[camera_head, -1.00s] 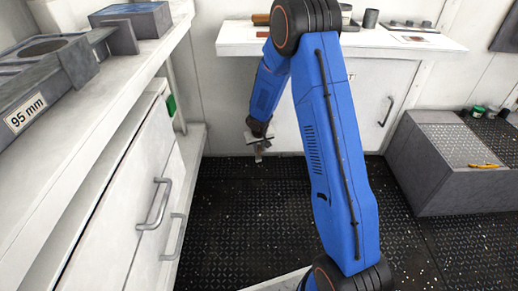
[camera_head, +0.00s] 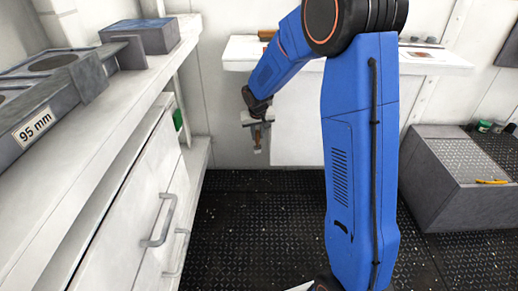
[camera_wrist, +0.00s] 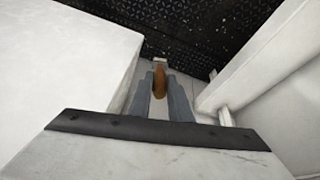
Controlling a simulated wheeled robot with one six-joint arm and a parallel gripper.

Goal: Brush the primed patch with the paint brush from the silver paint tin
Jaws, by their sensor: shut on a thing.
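My gripper (camera_head: 257,147) hangs at the front left of the far white bench and points down. In the wrist view, my gripper (camera_wrist: 160,88) has its two grey fingers closed around the brown handle of the paint brush (camera_wrist: 160,78). A pale end of the brush shows just beyond the fingertips. In the head view the brush (camera_head: 259,133) is a small brown piece between the fingers. I cannot make out the silver paint tin or the primed patch; my arm covers the middle of the far bench.
The far white bench (camera_head: 245,56) bears a flat sheet (camera_head: 420,53) at its right. A grey box (camera_head: 450,185) stands at right. The dark deck (camera_head: 250,225) between is clear.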

